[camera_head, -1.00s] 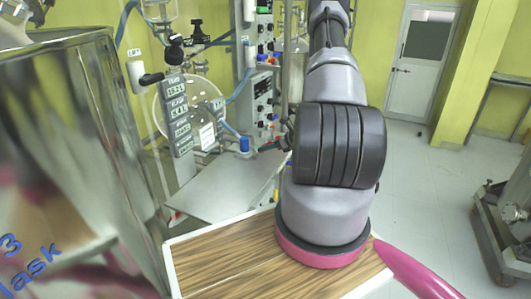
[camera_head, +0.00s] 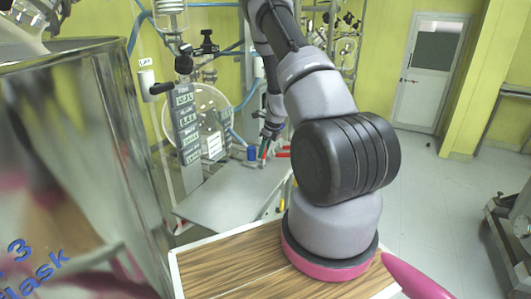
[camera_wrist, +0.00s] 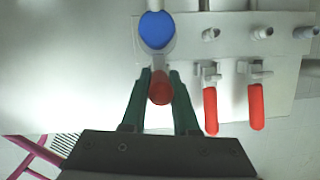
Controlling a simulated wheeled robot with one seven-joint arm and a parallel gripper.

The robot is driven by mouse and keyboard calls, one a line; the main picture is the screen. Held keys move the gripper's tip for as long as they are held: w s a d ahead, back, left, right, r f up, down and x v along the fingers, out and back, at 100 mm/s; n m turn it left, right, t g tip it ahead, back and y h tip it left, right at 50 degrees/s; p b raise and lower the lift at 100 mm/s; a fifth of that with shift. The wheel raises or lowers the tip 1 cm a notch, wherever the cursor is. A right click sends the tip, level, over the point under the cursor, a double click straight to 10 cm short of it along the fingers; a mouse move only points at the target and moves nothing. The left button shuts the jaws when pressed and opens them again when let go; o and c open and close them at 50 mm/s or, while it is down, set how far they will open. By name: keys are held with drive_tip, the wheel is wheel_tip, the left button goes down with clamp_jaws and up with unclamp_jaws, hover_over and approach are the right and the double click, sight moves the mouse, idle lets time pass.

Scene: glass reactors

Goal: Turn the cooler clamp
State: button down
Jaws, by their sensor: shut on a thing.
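My gripper (camera_wrist: 160,74) has its two green fingers on either side of a red handle (camera_wrist: 160,88) in the wrist view, and it is shut on it. The handle is below a round blue knob (camera_wrist: 156,30). Two more red handles hang to the right, one nearer (camera_wrist: 210,111) and one farther (camera_wrist: 256,106). No label shows which one is the cooler clamp. In the head view my gripper (camera_head: 265,146) is small and reaches down beside the blue knob (camera_head: 251,154). The fingertips partly hide the held handle.
A grey flat plate (camera_head: 230,195) lies in front of the valves. Digital displays (camera_head: 188,122) stand to the left, by a round glass vessel (camera_head: 207,118). A large shiny flask (camera_head: 85,150) fills the left side.

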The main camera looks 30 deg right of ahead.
idle(0.6)
drive_tip(key=c, duration=0.7)
unclamp_jaws()
drive_tip(key=v, duration=1)
drive_tip(key=shift+w+r, duration=0.1)
drive_tip(key=shift+r, duration=0.3)
